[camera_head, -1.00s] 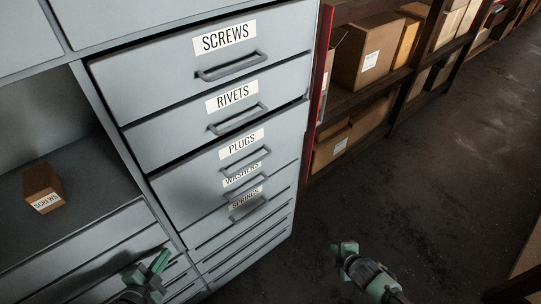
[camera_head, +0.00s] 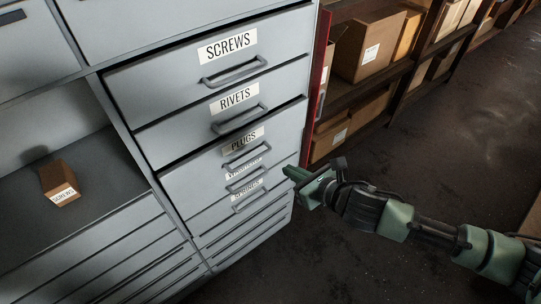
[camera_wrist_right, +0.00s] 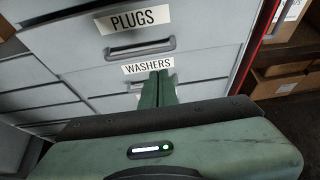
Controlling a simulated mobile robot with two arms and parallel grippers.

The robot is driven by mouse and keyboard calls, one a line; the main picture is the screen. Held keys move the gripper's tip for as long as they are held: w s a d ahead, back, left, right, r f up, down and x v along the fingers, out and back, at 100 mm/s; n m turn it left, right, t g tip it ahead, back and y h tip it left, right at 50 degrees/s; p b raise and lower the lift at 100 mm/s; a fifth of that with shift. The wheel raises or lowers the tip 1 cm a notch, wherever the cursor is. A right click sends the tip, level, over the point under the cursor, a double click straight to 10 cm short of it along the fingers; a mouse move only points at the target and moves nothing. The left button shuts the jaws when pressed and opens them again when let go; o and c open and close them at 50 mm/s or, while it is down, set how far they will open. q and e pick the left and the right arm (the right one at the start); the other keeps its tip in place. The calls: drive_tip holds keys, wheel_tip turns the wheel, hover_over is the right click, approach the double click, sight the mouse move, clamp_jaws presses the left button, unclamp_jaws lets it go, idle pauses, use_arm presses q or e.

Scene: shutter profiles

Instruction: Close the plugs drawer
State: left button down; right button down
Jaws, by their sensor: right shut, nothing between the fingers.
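The plugs drawer (camera_head: 203,169) is a grey front with a white PLUGS label (camera_head: 243,140) and a bar handle (camera_head: 244,157), under the rivets drawer (camera_head: 185,131). A dark band runs along its top edge; I cannot tell exactly how far it stands out. In the right wrist view the plugs drawer (camera_wrist_right: 85,53) is above the fingers. My right gripper (camera_head: 288,172) is shut and empty, at the right side of the cabinet, lower than the PLUGS label. Its green fingers (camera_wrist_right: 158,86) overlap the washers drawer front in the wrist view. I see no contact. My left gripper is out of view.
The screws drawer (camera_head: 150,82) is at the top. Washers and springs labels are partly covered by handles. A small box (camera_head: 60,183) sits in an open cabinet bay at left. Shelves with cardboard boxes (camera_head: 366,48) stand at right, beside open dark floor (camera_head: 450,150).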

drive_tip(key=p, duration=0.2)
approach(256, 148)
drive_tip(key=f, duration=0.1)
drive_tip(key=w+a+f, duration=0.1)
drive_tip(key=shift+w+f, duration=0.2)
drive_tip(key=shift+f, duration=0.15)
drive_tip(key=shift+w+a+r, duration=0.15)
drive_tip(key=shift+w+a, duration=0.45)
drive_tip(key=shift+w, duration=0.3)
drive_tip(key=shift+r, duration=0.1)
